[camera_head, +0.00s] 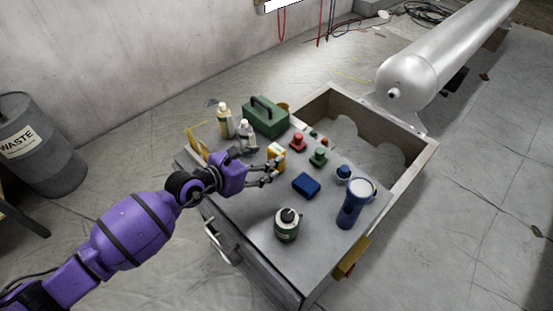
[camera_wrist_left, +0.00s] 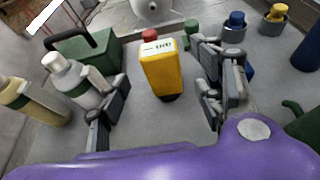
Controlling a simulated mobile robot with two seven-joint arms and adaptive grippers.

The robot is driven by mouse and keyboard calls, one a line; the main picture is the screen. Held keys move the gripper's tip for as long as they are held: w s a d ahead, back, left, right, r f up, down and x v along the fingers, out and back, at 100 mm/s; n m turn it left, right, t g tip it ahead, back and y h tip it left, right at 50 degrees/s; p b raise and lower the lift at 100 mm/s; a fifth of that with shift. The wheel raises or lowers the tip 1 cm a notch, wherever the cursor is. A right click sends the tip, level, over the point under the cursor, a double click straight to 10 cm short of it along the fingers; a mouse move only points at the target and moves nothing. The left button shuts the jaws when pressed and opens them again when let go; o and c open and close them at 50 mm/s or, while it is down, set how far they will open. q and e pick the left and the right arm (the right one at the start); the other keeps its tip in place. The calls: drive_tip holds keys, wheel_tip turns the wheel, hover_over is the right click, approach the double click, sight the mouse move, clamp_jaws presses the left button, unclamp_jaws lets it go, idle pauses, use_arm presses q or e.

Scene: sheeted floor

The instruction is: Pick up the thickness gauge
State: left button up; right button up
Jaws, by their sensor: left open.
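The thickness gauge appears to be the yellow block-shaped device with a white label on top; it stands on the grey cart top in the head view (camera_head: 277,152). In the left wrist view the yellow gauge (camera_wrist_left: 161,72) stands upright, ahead and between the spread fingers. My left gripper (camera_head: 272,172) is open and empty, low over the cart top just on the near side of the gauge. It also shows in the left wrist view (camera_wrist_left: 164,92), with one finger on each side. I see no contact with the gauge. My right gripper is not in view.
A white-capped bottle (camera_head: 245,134) and a green toolbox (camera_head: 265,117) stand left of and behind the gauge.

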sight(272, 156)
use_arm(q)
drive_tip(key=x, duration=0.3)
drive_tip(key=shift+w+d, duration=0.15)
drive_tip(key=shift+d, duration=0.15)
drive_tip(key=c, duration=1.4)
